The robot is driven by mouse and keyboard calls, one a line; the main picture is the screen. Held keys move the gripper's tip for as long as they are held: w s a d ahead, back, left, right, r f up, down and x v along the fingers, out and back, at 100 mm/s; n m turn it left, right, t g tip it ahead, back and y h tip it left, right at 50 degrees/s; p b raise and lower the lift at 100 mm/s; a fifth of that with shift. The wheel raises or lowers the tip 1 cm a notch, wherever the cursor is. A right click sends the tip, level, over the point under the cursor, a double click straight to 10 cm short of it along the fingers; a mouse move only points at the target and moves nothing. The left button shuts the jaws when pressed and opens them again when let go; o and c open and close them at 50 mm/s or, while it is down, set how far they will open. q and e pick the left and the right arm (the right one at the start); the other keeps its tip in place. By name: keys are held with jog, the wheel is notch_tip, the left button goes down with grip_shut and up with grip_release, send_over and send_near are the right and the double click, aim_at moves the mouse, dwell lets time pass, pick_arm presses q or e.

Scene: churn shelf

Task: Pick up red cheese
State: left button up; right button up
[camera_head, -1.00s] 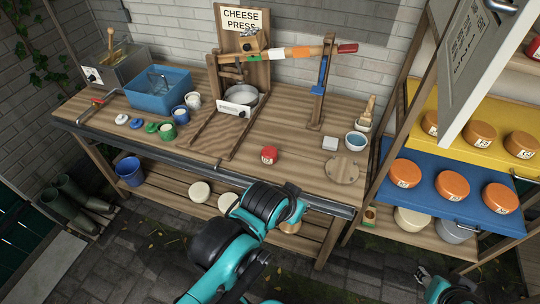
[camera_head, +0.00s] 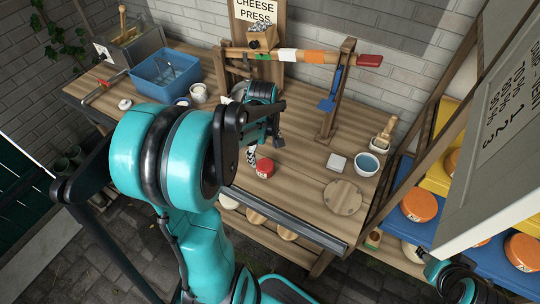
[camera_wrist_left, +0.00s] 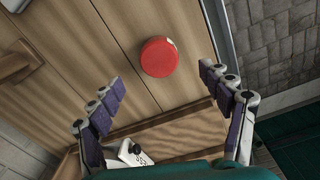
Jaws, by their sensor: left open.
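The red cheese (camera_head: 265,168) is a small round red piece on the wooden worktop, near its front edge. In the left wrist view the red cheese (camera_wrist_left: 158,57) lies ahead of the fingertips, roughly centred between them. My left gripper (camera_head: 266,148) is over the worktop just behind and above the cheese in the head view. Its two fingers (camera_wrist_left: 162,80) are spread wide with nothing between them. It does not appear to touch the cheese. Part of my right arm shows at the lower right, but I cannot make out its gripper fingers.
The cheese press (camera_head: 258,38) stands behind, with its striped lever and post. A blue tub (camera_head: 165,75) is at back left. A white block (camera_head: 337,162), a bowl (camera_head: 367,163) and a round board (camera_head: 342,197) lie right. Shelves hold orange cheeses (camera_head: 419,205) behind a hanging sign.

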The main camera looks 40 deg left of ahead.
aim_at(264, 164)
pick_arm(q)
jog(key=shift+w+a+f+n, duration=0.15)
jog(key=shift+a+f+n, duration=0.15)
jog(key=shift+a+n, duration=0.1)
jog(key=shift+a+f, duration=0.1)
jog(key=shift+f, duration=0.2)
jog(key=shift+s+f+b, duration=0.2)
jog(key=shift+f+b, duration=0.35)
jog(key=shift+f, duration=0.4)
jog(key=f, duration=0.1)
jog(key=f+b, duration=0.1)
jog(key=f, duration=0.1)
jog(key=f+b, duration=0.1)
jog(key=f, duration=0.1)
jog(key=shift+w+f, duration=0.15)
jog(key=shift+w, duration=0.2)
jog(key=shift+c, duration=0.7)
jog(key=c, duration=1.2)
pick_arm(e)
notch_tip(264, 164, down, 3)
jog(key=shift+w+f, duration=0.1)
jog(key=shift+w, duration=0.05)
